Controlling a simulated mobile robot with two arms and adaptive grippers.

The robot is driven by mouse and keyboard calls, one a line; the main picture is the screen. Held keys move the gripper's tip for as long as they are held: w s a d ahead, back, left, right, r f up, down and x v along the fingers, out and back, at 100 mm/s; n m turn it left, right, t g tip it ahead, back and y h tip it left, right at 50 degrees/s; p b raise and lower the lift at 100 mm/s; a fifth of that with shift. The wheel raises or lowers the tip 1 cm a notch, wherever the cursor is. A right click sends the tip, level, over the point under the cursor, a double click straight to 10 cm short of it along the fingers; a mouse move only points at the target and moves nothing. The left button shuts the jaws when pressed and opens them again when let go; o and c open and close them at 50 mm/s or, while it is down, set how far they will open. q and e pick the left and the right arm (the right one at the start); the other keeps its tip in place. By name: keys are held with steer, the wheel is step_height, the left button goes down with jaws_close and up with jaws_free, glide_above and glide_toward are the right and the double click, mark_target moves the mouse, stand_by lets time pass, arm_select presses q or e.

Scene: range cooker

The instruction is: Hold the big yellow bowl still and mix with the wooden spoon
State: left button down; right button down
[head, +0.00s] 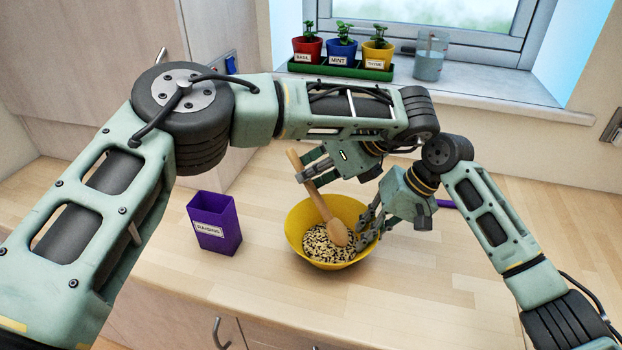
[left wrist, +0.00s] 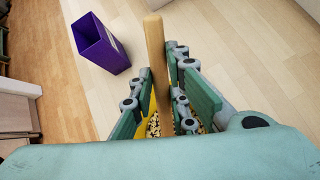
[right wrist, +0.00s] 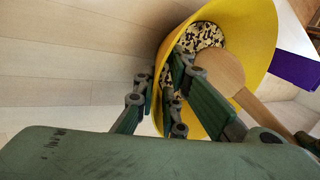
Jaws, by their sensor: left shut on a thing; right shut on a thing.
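The big yellow bowl (head: 296,226) stands upright on the wooden worktop and holds a dark and pale speckled mix (head: 322,246). The wooden spoon (head: 318,200) leans in the bowl with its head on the mix and its handle up to the left. My left gripper (head: 307,172) is shut on the spoon's handle above the bowl; the handle also shows between its fingers in the left wrist view (left wrist: 155,50). My right gripper (head: 368,226) is shut on the bowl's right rim. In the right wrist view the bowl's wall (right wrist: 250,50) runs between the fingers.
A purple container labelled raisins (head: 212,232) stands left of the bowl. Part of a purple object (head: 446,204) shows behind my right arm. Potted herbs in a green tray (head: 340,69) and a glass jug (head: 430,58) stand on the windowsill. The worktop in front is clear.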

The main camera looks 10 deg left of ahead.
arm_select(q)
step_height(320, 180, up, 8)
stand_by(0.8)
stand_by(0.7)
arm_select(e)
steer(key=c, duration=1.7)
jaws_free()
steer(key=shift+c, duration=0.2)
steer(key=shift+r, duration=0.1)
steer(key=v, duration=1.1)
steer(key=shift+d+r, duration=0.2)
steer(key=shift+r, duration=0.15)
